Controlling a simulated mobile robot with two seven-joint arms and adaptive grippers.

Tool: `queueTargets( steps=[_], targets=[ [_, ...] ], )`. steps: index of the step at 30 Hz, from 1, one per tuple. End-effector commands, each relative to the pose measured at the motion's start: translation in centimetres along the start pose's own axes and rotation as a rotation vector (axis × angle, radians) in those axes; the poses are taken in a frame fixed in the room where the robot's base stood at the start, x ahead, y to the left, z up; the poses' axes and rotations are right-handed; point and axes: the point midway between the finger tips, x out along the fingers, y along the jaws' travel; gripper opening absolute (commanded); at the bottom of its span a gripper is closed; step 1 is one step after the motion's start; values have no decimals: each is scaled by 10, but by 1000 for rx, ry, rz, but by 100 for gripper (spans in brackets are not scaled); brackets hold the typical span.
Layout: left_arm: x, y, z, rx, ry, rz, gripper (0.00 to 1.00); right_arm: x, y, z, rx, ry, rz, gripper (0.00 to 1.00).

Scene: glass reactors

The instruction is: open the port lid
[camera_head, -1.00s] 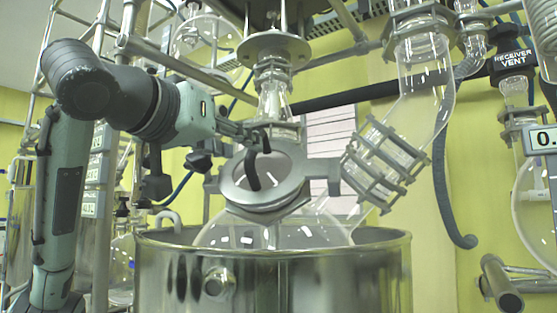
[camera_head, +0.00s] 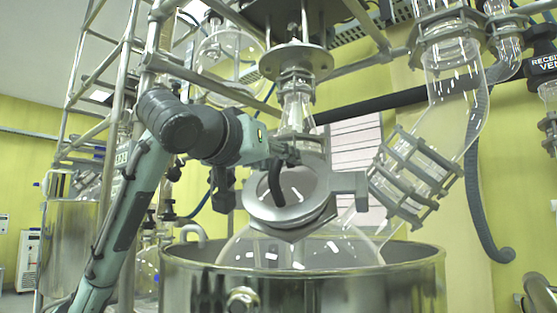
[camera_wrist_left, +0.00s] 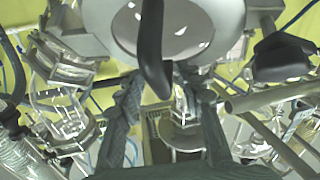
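The port lid (camera_head: 316,182) is a round grey ring with a clear glass window, on the sloping port of the glass reactor vessel (camera_head: 250,250). It appears seated on its flange. A curved black handle (camera_head: 274,182) stands out from it; it also shows in the left wrist view (camera_wrist_left: 152,50). My left gripper (camera_head: 288,155) is at the upper edge of the lid, close to the handle. In the left wrist view its two fingers (camera_wrist_left: 160,82) stand apart, with the handle's end near the gap between them. Contact cannot be told. My right gripper is not in view.
A steel pot (camera_head: 310,285) surrounds the vessel's lower part. A caged glass tube (camera_head: 415,175) slopes close to the lid's right side. A metal flange (camera_head: 296,62) and glass neck stand above the lid. Steel frame poles (camera_head: 120,110) rise at the left.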

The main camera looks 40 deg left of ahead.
Motion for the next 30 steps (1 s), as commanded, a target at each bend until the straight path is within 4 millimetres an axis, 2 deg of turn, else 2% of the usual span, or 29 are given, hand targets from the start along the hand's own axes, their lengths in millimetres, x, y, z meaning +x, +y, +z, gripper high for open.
queueTargets(
  steps=[2, 9, 11, 30],
  targets=[
    [0, 0, 0, 0, 0, 0, 36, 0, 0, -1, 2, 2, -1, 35],
    [0, 0, 0, 0, 0, 0, 6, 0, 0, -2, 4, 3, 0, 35],
    [0, 0, 0, 0, 0, 0, 0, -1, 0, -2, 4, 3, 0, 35],
    [1, -4, -2, -1, -3, 5, 0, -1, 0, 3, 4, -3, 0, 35]
  ],
)
